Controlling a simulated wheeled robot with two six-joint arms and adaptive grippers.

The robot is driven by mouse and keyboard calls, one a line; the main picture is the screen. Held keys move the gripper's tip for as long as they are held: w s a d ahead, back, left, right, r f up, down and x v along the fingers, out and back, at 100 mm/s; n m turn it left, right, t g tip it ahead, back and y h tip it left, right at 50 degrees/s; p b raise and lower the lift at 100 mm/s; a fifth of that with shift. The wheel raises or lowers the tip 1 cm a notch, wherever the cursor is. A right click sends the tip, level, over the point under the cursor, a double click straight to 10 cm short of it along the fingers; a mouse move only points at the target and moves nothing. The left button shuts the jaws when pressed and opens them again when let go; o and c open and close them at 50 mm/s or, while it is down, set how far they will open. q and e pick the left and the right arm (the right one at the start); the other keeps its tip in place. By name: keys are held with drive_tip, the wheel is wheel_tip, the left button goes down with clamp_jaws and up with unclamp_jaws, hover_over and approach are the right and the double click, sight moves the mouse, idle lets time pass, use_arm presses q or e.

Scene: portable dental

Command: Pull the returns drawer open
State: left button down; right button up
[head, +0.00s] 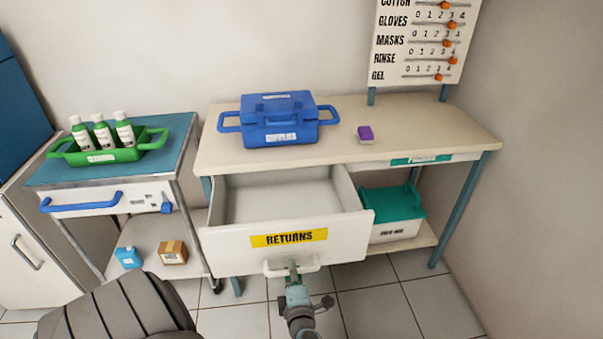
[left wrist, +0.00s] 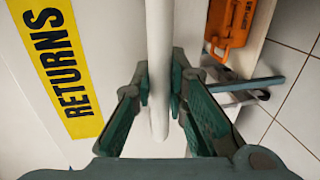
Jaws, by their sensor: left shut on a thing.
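The returns drawer (head: 225,246) is a white drawer with a yellow RETURNS label (head: 289,238), under the beige workbench. It stands well out from the bench, and its inside looks empty. Its white bar handle (head: 308,264) is on the front, below the label. My left gripper (head: 292,270) is at the handle. In the left wrist view its green fingers (left wrist: 160,100) are closed on both sides of the white handle bar (left wrist: 159,60), with the label (left wrist: 58,65) to the left. My right gripper is not in view.
A green-lidded box (head: 393,228) is on the lower shelf. A trolley (head: 110,178) with a green bottle tray (head: 100,156) stands left. An orange case (left wrist: 233,25) shows in the wrist view.

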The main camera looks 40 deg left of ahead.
use_arm(q)
drive_tip(key=shift+s+d, duration=0.15)
drive_tip(key=shift+s, duration=0.05)
drive_tip(key=c, duration=1.6)
unclamp_jaws()
